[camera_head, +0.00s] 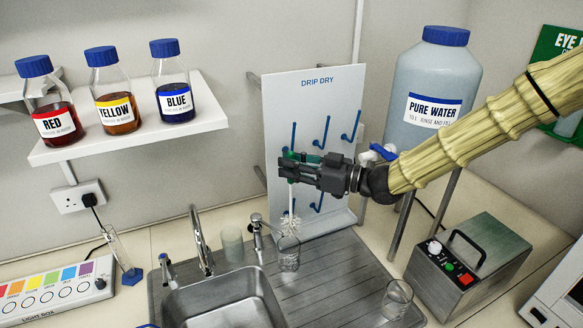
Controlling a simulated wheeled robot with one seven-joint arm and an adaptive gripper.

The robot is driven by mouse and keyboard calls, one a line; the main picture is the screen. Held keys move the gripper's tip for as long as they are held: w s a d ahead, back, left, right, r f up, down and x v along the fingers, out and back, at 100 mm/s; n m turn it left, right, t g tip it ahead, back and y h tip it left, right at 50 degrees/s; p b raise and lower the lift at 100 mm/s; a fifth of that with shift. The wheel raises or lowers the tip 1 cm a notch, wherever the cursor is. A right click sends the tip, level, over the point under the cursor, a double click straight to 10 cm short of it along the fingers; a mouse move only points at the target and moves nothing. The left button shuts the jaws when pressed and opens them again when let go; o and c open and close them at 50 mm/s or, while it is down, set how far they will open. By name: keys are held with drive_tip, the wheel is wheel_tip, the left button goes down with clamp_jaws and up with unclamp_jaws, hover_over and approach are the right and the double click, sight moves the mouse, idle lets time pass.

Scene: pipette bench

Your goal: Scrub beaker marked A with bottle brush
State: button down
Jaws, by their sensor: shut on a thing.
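My gripper (289,162) is shut on the bottle brush, in front of the drip-dry board. The brush hangs about upright, with a green handle end at the jaws and white bristles (290,220) below. A clear glass beaker (289,260) stands below the bristles, by the sink's right edge. The bristle tips show at or just above its rim; I cannot tell whether they are inside. A second clear beaker (397,299) stands at the drainboard's front right. A cloudy beaker (232,244) stands behind the sink. No letter A is readable on any of them.
The steel sink (225,300) has taps behind it, one close left of the brush. The drip-dry board (280,110) with blue pegs stands behind my gripper. A pure water tank (430,80) and a grey metal box (470,265) stand right. The ribbed drainboard (335,275) is mostly clear.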

drive_tip(key=shift+r, duration=0.4)
